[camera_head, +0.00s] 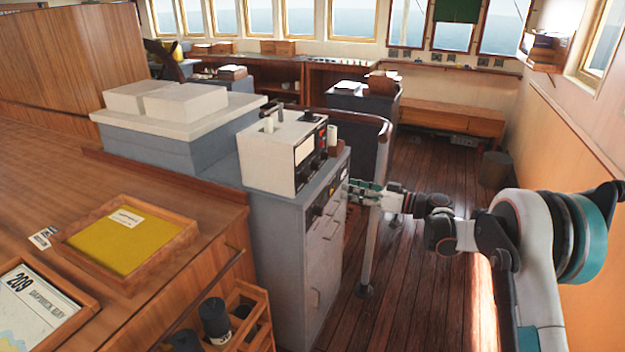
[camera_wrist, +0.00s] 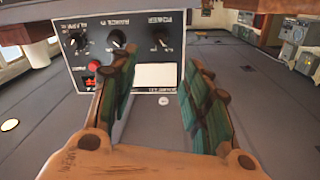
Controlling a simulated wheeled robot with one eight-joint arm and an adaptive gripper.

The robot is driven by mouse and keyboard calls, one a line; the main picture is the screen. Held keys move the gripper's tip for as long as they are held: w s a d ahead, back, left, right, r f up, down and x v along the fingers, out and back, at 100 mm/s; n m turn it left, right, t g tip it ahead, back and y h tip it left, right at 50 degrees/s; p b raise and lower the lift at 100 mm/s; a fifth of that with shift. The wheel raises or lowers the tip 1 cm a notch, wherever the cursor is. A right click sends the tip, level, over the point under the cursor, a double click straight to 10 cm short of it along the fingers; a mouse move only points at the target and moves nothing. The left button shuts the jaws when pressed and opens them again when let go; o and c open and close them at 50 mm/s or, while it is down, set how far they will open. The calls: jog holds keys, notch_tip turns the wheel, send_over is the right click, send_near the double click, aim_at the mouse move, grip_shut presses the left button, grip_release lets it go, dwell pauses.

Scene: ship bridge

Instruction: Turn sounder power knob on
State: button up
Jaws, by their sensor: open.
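The white box-shaped instrument, which looks like the sounder (camera_head: 272,155), stands on the grey cabinet; its dark front faces right with a pale screen and red controls. In the wrist view the dark panel (camera_wrist: 88,55) fills the upper middle. It carries three black knobs: left (camera_wrist: 77,41), middle (camera_wrist: 117,38) and right (camera_wrist: 160,38). A red control (camera_wrist: 93,65) and a white screen (camera_wrist: 155,75) lie below them. Labels are too small to read surely. My gripper (camera_head: 362,189) is open and empty near the cabinet front; its fingers (camera_wrist: 163,85) partly cover the panel, contact unclear.
The grey cabinet (camera_head: 278,270) has doors and another row of dark knobs (camera_head: 318,211) below the box. A handrail post (camera_head: 371,240) stands close to my gripper. A wooden counter (camera_head: 190,190) is at left.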

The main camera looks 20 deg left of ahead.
aim_at(308, 179)
jog(key=a+b, duration=0.1)
jog(key=a, duration=0.3)
jog(key=w+a+b, duration=0.1)
jog(key=a, duration=0.4)
jog(key=w+a+b, duration=0.1)
jog(key=a, duration=0.4)
jog(key=shift+f, duration=0.35)
jog(key=shift+c, duration=0.3)
grip_shut()
